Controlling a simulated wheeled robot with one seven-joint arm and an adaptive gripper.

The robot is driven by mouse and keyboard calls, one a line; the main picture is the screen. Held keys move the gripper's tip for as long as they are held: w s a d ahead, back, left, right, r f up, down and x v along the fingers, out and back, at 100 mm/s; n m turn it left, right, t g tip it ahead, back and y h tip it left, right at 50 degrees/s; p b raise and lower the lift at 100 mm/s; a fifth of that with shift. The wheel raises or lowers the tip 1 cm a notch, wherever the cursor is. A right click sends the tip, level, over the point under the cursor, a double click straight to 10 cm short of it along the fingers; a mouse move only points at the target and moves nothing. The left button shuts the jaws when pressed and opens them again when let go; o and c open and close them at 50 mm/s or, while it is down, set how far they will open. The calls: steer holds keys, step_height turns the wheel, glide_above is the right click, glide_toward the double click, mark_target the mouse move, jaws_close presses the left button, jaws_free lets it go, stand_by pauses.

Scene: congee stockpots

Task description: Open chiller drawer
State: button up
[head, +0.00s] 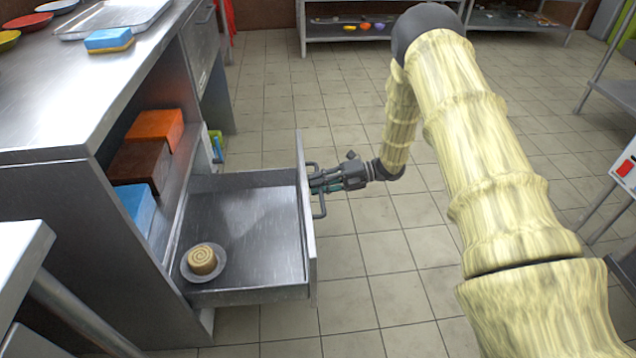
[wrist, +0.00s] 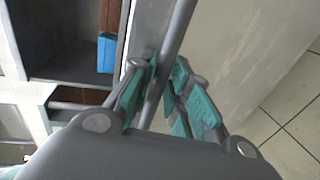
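The metal drawer (head: 240,293) stands pulled well out from under the steel counter. A round swirl-topped bun (head: 202,260) sits on a small plate (head: 188,275) inside it, near the front left corner in the head view. The drawer's grey bar handle (head: 321,207) is on its outer face. My gripper (head: 318,186) is at this handle, outside the drawer. In the wrist view, the handle bar (wrist: 178,35) runs between the teal finger pads of my gripper (wrist: 165,85), which close in on it from both sides. The exact contact is partly hidden.
Orange, brown and blue boxes (head: 155,127) sit on the shelf behind the drawer. The counter (head: 60,100) holds a tray (head: 115,17), a sponge (head: 109,40) and bowls. Tiled floor (head: 370,265) is clear right of the drawer. A rack (head: 345,32) stands at the back.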

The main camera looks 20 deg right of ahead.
steer(key=shift+o, duration=0.6)
steer(key=shift+d+r, duration=0.1)
steer(key=v, duration=1.1)
steer(key=shift+d, duration=0.4)
